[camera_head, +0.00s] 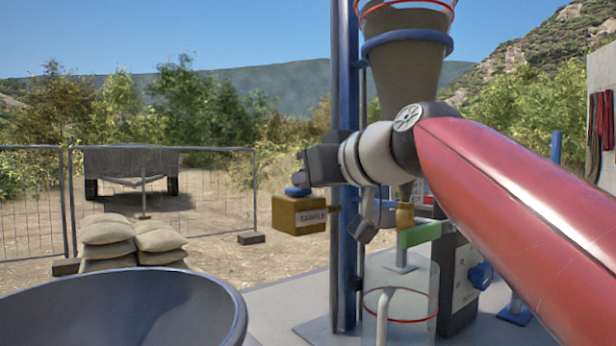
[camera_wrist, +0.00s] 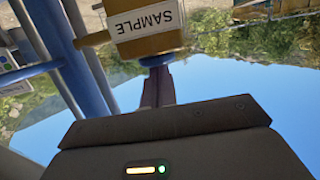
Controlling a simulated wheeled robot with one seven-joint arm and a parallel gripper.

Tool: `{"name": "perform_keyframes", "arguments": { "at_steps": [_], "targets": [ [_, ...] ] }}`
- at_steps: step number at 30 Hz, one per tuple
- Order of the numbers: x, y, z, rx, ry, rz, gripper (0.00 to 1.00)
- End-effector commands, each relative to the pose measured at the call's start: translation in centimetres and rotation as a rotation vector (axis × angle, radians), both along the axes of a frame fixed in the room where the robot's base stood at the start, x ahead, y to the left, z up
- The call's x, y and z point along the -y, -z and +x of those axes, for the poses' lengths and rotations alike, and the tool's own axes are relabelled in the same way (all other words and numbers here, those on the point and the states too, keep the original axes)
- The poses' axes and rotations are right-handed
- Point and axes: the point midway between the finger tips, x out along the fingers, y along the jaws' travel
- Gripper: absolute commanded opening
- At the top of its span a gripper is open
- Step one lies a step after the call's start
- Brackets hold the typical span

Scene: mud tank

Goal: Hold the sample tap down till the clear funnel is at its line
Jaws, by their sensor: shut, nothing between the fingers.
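The sample tap is a yellow-brown box (camera_head: 298,215) labelled SAMPLE with a blue button (camera_head: 297,191) on top. My gripper (camera_head: 302,181) is shut, its fingertips down at the button. In the wrist view the box (camera_wrist: 148,45) is upside down, and the closed fingers (camera_wrist: 157,82) meet the blue button (camera_wrist: 157,60). They appear to touch; I cannot tell how far it is pressed. The clear funnel (camera_head: 405,62) hangs at the top in a blue ring. It holds brown mud reaching near its red line; its top is cut off by the frame.
A blue post (camera_head: 343,90) stands right of the tap. A large dark bowl (camera_head: 120,300) fills the lower left. Sandbags (camera_head: 107,240) and fencing are behind.

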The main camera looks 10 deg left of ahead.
Motion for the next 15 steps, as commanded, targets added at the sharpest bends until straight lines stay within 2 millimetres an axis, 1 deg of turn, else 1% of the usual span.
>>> {"name": "perform_keyframes", "arguments": {
  "at_steps": [1, 12, 15],
  "targets": [
    [-0.13, 1.45, 0.45, -0.025, -0.003, -0.022, 0.0],
    [-0.14, 1.44, 0.45, -0.025, -0.003, -0.022, 0.0],
    [-0.16, 1.0, 0.41, -0.024, -0.002, -0.021, 0.0]
  ]
}}
